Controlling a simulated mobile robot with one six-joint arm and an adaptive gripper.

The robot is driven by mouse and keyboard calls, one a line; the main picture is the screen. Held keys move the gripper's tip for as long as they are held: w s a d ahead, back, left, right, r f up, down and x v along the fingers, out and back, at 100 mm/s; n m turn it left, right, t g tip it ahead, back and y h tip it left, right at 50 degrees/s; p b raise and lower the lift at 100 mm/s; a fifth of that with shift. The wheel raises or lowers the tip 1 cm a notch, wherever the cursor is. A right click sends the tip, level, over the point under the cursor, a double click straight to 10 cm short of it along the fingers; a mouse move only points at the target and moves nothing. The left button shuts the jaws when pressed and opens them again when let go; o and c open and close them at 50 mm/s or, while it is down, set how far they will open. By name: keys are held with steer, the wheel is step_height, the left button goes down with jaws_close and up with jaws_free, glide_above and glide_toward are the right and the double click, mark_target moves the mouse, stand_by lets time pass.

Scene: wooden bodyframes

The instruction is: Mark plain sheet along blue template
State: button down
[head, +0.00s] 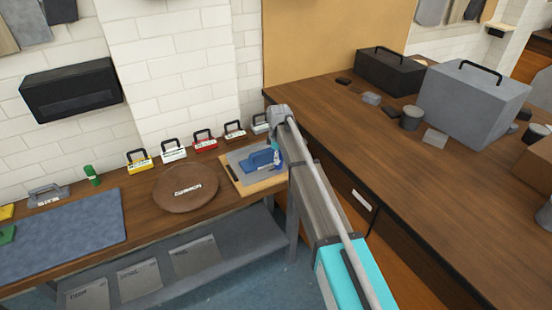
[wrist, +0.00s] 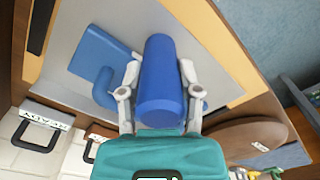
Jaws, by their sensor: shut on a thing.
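A blue template (head: 258,160) with a raised handle lies on the plain grey sheet (head: 238,154); both rest on a light wooden board (head: 262,187). The template (wrist: 97,52) and sheet (wrist: 205,45) also show in the wrist view. My gripper (wrist: 158,90) is shut on a thick blue marker (wrist: 160,75), beside the template handle. In the head view my gripper (head: 276,143) is over the right part of the sheet. The marker's tip is hidden, so I cannot tell whether it touches the sheet. I see no clear drawn line.
A round brown cushion (head: 185,200) lies left of the board. Several handled, labelled blocks, including a red one (head: 205,144), stand along the wall. A blue-grey mat (head: 65,235) covers the bench's left. A wooden counter (head: 400,170) with grey boxes stands right of my arm.

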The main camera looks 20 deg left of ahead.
steer(key=shift+w+d, duration=0.85)
steer(key=shift+w+d, duration=0.1)
steer(key=shift+w, duration=0.05)
steer(key=shift+w+d, duration=1.15)
steer(key=shift+s, duration=0.15)
steer(key=shift+s+a, duration=1.2)
steer(key=shift+a, duration=0.05)
steer(key=shift+s+a, duration=0.1)
steer(key=shift+a, duration=0.05)
steer(key=shift+s+a, duration=1.1)
steer(key=shift+s, duration=0.05)
